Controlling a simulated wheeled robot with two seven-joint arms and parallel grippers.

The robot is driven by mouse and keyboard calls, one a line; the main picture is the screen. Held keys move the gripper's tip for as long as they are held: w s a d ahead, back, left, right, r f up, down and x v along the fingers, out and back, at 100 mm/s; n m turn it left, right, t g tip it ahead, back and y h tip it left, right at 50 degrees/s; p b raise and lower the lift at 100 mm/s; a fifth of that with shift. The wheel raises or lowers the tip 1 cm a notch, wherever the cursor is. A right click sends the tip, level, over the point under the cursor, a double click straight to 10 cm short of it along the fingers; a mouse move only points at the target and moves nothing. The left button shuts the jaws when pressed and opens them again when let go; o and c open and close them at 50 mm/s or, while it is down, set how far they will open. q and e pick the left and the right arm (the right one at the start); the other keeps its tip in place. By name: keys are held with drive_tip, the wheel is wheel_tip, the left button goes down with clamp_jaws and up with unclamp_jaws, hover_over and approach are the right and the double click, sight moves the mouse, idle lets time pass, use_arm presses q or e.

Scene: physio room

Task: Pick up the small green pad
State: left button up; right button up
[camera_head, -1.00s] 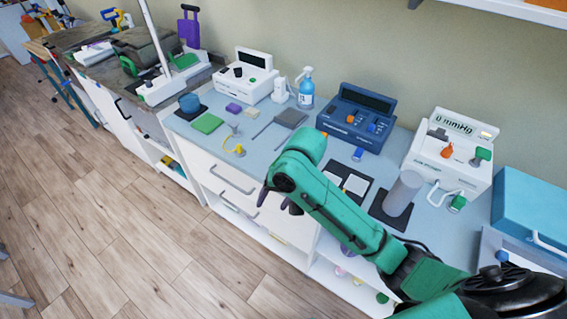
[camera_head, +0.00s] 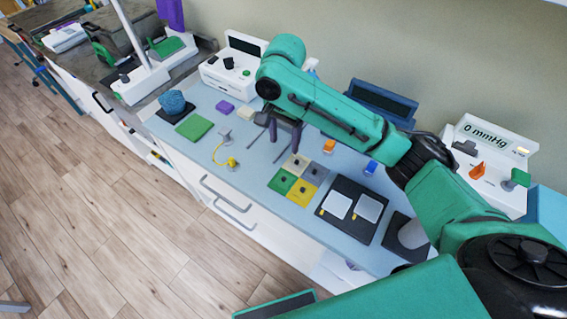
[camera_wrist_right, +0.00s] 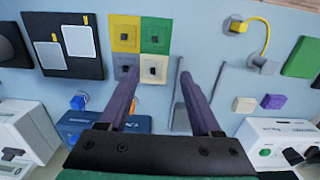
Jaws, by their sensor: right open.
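A small green pad (camera_head: 282,181) with a dark knob lies on the counter in a two-by-two group beside a yellow pad (camera_head: 301,191), a grey pad (camera_head: 315,173) and a beige pad (camera_head: 295,163). The small green pad also shows at the top of the right wrist view (camera_wrist_right: 155,35). A larger flat green pad (camera_head: 194,127) lies apart, farther left, and shows at the right of the wrist view (camera_wrist_right: 302,57). My right gripper (camera_head: 284,143) is open and empty above the counter, behind the group; its purple fingers (camera_wrist_right: 158,75) point down. My left gripper is not in view.
A dark board with two white cards (camera_head: 352,212) lies right of the pads. Devices line the wall, including a white one (camera_head: 241,63).

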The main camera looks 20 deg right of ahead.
sight(285, 177)
drive_tip(key=s+f, duration=0.1)
drive_tip(key=f, duration=0.1)
drive_tip(key=s+f+p, duration=0.1)
drive_tip(key=f, duration=0.1)
drive_tip(key=s+a+f, duration=0.1)
drive_tip(key=f, duration=0.1)
drive_tip(key=shift+f, duration=0.15)
drive_tip(key=f, duration=0.2)
drive_tip(key=f+p, duration=0.1)
drive_tip(key=f, duration=0.1)
drive_tip(key=w+f+p, duration=0.1)
drive_tip(key=shift+d+f, duration=0.25)
drive_tip(key=shift+f, duration=0.15)
drive_tip(key=shift+s+f, duration=0.15)
drive_tip(key=shift+c, duration=0.9)
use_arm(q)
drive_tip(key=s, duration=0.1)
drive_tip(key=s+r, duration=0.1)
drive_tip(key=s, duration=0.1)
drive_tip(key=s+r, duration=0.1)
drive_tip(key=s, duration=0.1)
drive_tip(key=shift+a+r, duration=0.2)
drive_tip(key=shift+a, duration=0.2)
use_arm(e)
drive_tip(key=c, duration=0.5)
